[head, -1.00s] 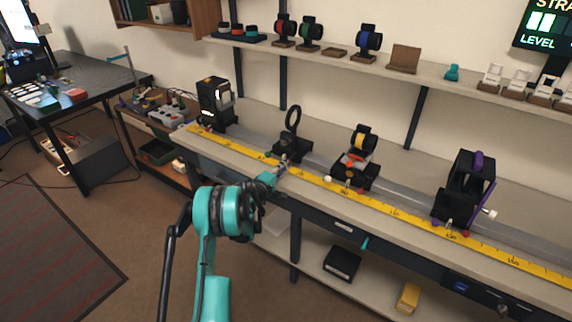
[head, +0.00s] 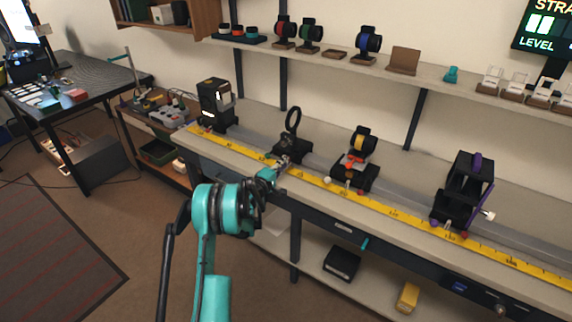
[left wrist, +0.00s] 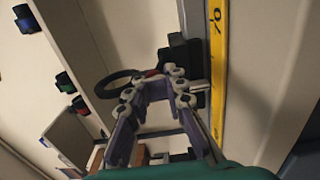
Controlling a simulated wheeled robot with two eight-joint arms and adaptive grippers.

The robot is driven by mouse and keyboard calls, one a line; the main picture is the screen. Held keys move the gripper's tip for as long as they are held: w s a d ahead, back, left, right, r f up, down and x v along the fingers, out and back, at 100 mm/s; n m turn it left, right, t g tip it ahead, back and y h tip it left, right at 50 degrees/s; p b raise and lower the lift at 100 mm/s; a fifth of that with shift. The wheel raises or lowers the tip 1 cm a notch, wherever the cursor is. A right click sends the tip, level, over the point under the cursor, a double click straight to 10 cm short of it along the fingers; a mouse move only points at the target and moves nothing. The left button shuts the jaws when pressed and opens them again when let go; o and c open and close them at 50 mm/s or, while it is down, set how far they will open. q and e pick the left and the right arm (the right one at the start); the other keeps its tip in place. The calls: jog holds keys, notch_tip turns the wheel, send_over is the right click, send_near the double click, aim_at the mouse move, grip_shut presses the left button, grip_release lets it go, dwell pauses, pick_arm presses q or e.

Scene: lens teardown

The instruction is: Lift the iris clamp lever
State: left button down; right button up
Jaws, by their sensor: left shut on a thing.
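The iris, a black upright ring (head: 293,120) on a black mount (head: 296,146), sits on the rail in the head view. It also shows in the left wrist view as a tilted ring (left wrist: 117,84). My left gripper (head: 282,161) is at the front of this mount. In the left wrist view its fingertips (left wrist: 173,78) are close together at the mount, shut on a small part there, which I take to be the clamp lever. The fingers mostly hide it; a bit of red shows beside the tips. My right gripper is not in view.
A yellow scale (head: 390,211) runs along the bench front. A black lamp-like unit (head: 214,103) stands left of the iris. A carrier with a yellow-centred lens (head: 361,140) and a larger black-and-purple unit (head: 466,188) stand to the right. A shelf (head: 440,90) hangs behind.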

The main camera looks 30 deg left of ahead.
pick_arm(q)
jog(key=shift+w+d+r+p, duration=0.1)
jog(key=shift+w+r+p, duration=0.15)
jog(key=shift+r, duration=0.4)
jog(key=shift+w+r+p, duration=0.15)
jog(key=shift+r+p, duration=0.2)
jog(key=shift+r, duration=0.25)
jog(key=s+f+b, duration=0.1)
jog(key=s+b, duration=0.1)
jog(key=s, duration=0.5)
jog(key=shift+a, duration=0.35)
